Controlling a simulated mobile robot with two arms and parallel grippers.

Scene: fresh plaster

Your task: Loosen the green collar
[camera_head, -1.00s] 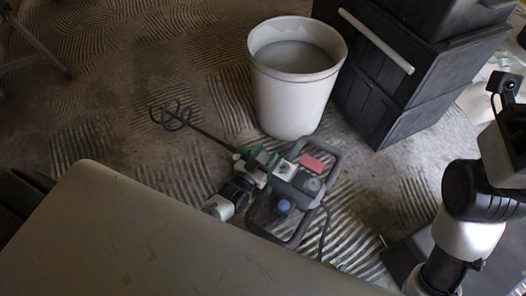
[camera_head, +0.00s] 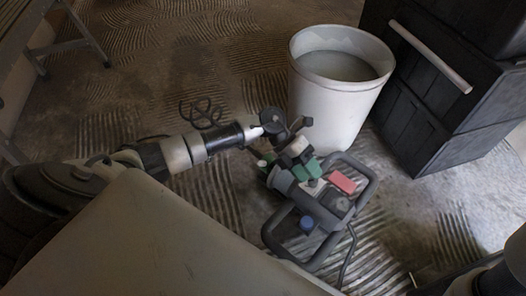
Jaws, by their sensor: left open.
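A mixer with a dark looped handle frame (camera_head: 357,207) lies on the floor. It has a green part (camera_head: 306,169), a red patch and a blue knob on its body. The green collar, at the shaft end of the body, is mostly hidden behind my left gripper (camera_head: 270,172). That gripper comes in from the left and points down over the collar area. It is open; I cannot tell whether it touches the collar. The mixer's whisk (camera_head: 201,113) lies up and left of it. My right gripper is out of view.
A white bucket (camera_head: 329,103) with grey contents stands just behind the mixer. Dark stacked cases (camera_head: 417,127) with a pale bar stand at the right. A metal-legged stand (camera_head: 91,38) is at upper left. Ridged floor at upper middle is open.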

